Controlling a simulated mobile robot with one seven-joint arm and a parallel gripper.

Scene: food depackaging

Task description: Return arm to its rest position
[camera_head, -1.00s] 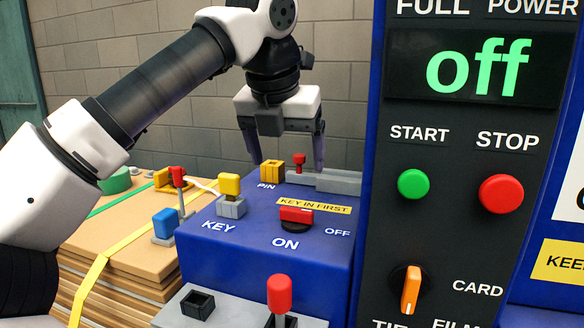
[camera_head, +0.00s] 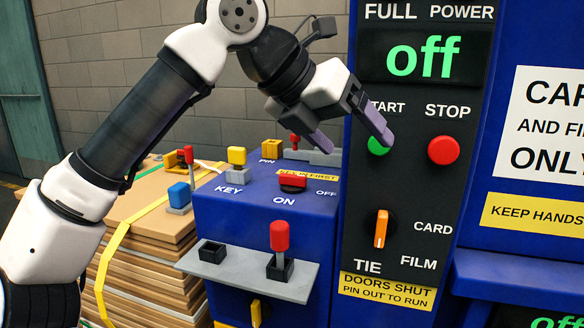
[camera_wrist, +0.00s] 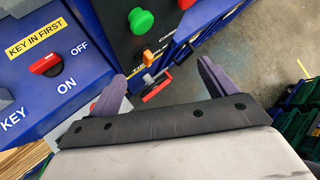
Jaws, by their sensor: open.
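My gripper (camera_head: 350,139) is open and empty. It is raised in front of the dark control panel (camera_head: 404,190), tilted down to the right. In the head view one finger overlaps the green START button (camera_head: 377,146); I cannot tell whether they touch. In the wrist view both purple fingers (camera_wrist: 162,92) are spread with nothing between them, and the green button (camera_wrist: 140,20) shows beyond, apart from the fingers. My arm reaches up from the lower left and bends over the blue key box (camera_head: 270,200). The display (camera_head: 420,60) reads "off".
A red STOP button (camera_head: 443,150) and an orange selector (camera_head: 381,228) are on the panel. A red-topped lever (camera_head: 279,240) stands on a grey shelf (camera_head: 225,266). Strapped cardboard (camera_head: 140,262) is stacked at left. Dark green crates (camera_wrist: 295,115) stand at right in the wrist view.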

